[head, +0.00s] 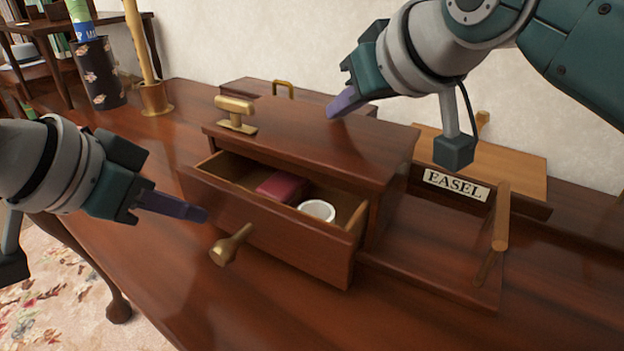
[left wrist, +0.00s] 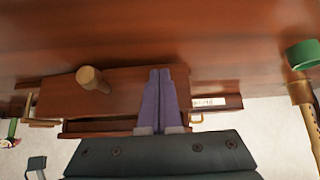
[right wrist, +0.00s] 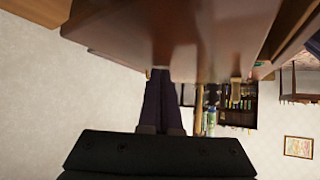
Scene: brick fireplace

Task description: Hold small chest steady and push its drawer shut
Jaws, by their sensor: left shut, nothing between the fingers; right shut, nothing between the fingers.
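The small wooden chest (head: 320,140) stands on the table with its drawer (head: 285,235) pulled open toward the front. A red block (head: 281,187) and a white round object (head: 317,210) lie in the drawer. The drawer front has a brass knob (head: 231,245), also seen in the left wrist view (left wrist: 92,78). My left gripper (head: 205,214) is shut and empty, near the left part of the drawer front; contact cannot be told. My right gripper (head: 332,110) is shut and empty, its fingertips at the back of the chest's top, touching or just above it.
A brass handle (head: 236,114) sits on the chest's top left. Right of the chest are an easel with an "EASEL" label (head: 456,185) and a wooden peg. A dark patterned container (head: 102,75) and a brass holder (head: 155,97) stand back left. The front table is clear.

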